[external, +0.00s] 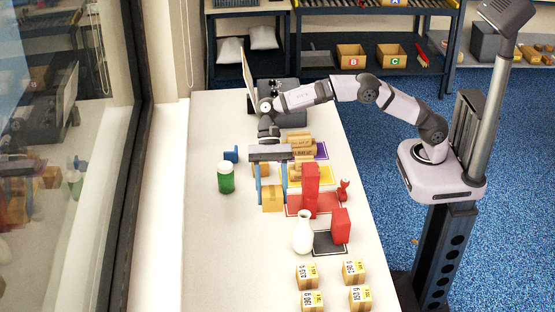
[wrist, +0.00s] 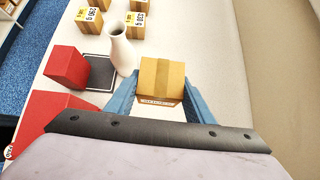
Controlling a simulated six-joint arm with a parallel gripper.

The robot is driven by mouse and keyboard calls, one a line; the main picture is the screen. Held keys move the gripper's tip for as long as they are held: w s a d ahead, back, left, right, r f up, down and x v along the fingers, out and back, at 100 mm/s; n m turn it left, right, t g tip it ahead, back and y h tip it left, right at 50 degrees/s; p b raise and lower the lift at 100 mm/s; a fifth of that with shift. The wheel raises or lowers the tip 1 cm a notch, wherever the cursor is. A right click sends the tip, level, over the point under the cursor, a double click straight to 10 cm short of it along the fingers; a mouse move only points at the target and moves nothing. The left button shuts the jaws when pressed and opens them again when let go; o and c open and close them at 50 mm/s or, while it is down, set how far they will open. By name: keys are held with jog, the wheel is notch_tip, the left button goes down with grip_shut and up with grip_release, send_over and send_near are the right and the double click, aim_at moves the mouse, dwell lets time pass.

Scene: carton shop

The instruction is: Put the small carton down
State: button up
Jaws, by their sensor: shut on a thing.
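The small carton (external: 272,200) is brown with a yellowish tape strip. My gripper (external: 272,205) is shut on it, with a blue finger on either side. In the wrist view the carton (wrist: 162,76) sits upright between the two blue fingers (wrist: 161,100), with printed text along its near lower edge. It is over the white table (external: 215,245), left of the red blocks and behind the white vase. I cannot tell whether its underside touches the table.
A white vase (external: 304,234) stands close in front. A tall red block (external: 310,190) is just right, on a red mat. A green jar (external: 225,180) stands left. A red box (external: 341,224) is by a dark mat (external: 328,246). Several labelled cartons (external: 307,277) fill the front; front left is clear.

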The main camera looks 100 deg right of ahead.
jog(key=shift+s+f, duration=0.15)
jog(key=shift+f, duration=0.3)
jog(key=shift+f+p, duration=1.4)
jog(key=shift+f, duration=3.35)
jog(key=shift+f, duration=0.2)
jog(key=o, duration=1.1)
